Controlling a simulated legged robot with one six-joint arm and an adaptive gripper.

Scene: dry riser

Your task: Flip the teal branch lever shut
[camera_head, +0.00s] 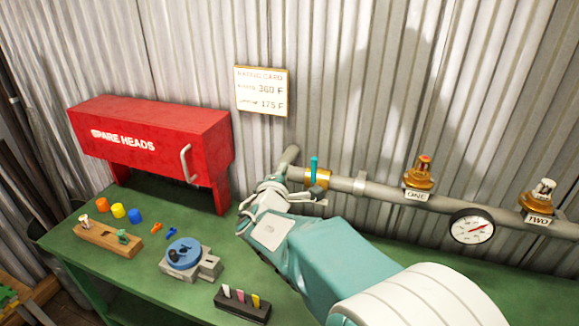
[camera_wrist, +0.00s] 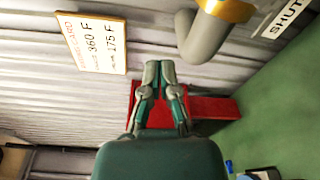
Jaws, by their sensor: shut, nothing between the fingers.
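The teal lever (camera_head: 314,169) stands upright on a brass valve body (camera_head: 320,178) near the left end of the grey wall pipe, so it lies crosswise to the pipe. My gripper (camera_head: 272,187) is just left of the valve in the head view, by the pipe's bent end; part of it overlaps the pipe there. In the wrist view my gripper's fingers (camera_wrist: 158,66) are together and empty. The pipe's bent end (camera_wrist: 206,37) and a brass edge (camera_wrist: 238,8) show right of them. The lever is not visible there. I cannot tell whether the gripper touches the pipe.
A "SHUT" label (camera_wrist: 287,17) shows beside the pipe. Valves marked ONE (camera_head: 421,174) and TWO (camera_head: 542,198) and a gauge (camera_head: 471,227) lie along the pipe to the right. A red cabinet (camera_head: 155,125) stands left. Small parts and a blue-topped fixture (camera_head: 187,255) occupy the green bench.

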